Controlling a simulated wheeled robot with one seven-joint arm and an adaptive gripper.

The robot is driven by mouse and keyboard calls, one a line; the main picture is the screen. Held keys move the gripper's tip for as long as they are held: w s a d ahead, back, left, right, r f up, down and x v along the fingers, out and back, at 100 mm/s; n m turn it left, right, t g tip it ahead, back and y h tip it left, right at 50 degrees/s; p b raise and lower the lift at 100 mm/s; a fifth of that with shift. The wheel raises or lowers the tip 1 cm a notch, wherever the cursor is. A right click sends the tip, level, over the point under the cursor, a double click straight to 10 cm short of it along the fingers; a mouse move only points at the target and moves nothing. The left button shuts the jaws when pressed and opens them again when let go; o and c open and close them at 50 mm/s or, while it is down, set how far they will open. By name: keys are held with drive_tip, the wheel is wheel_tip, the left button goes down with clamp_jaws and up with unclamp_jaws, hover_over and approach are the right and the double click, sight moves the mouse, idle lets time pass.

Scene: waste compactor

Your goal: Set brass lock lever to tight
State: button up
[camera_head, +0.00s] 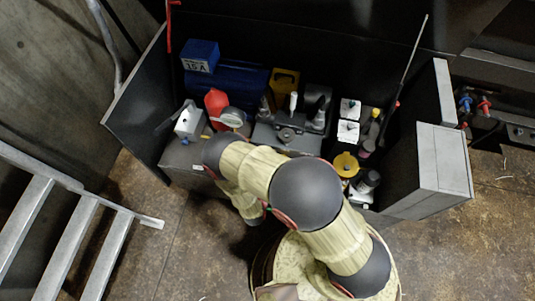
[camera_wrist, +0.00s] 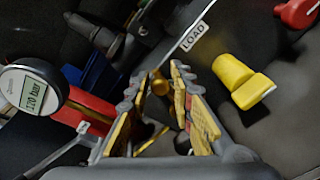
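A small brass-coloured rounded piece (camera_wrist: 160,87), likely part of the brass lock lever, shows between the fingertips of my gripper (camera_wrist: 159,74) in the wrist view. The two fingers, with yellow pads, stand apart on either side of it. I cannot tell whether either finger touches it. The rest of the lever and its setting cannot be made out. In the head view my arm reaches over the front of the dark cabinet (camera_head: 140,120), and the gripper and lever are hidden.
In the wrist view a yellow knob (camera_wrist: 240,80) and a LOAD label (camera_wrist: 194,37) are right of the fingers. A red knob (camera_wrist: 297,13) is at upper right. A digital gauge (camera_wrist: 31,90) reading about 120 bar is at left. A ladder (camera_head: 85,225) stands at left in the head view.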

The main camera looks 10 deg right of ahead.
drive_tip(key=shift+o, duration=1.2)
drive_tip(key=shift+w+a+r, duration=0.15)
drive_tip(key=shift+w, duration=0.05)
drive_tip(key=shift+o, duration=0.4)
drive_tip(key=shift+s, duration=0.15)
drive_tip(key=v, duration=1.2)
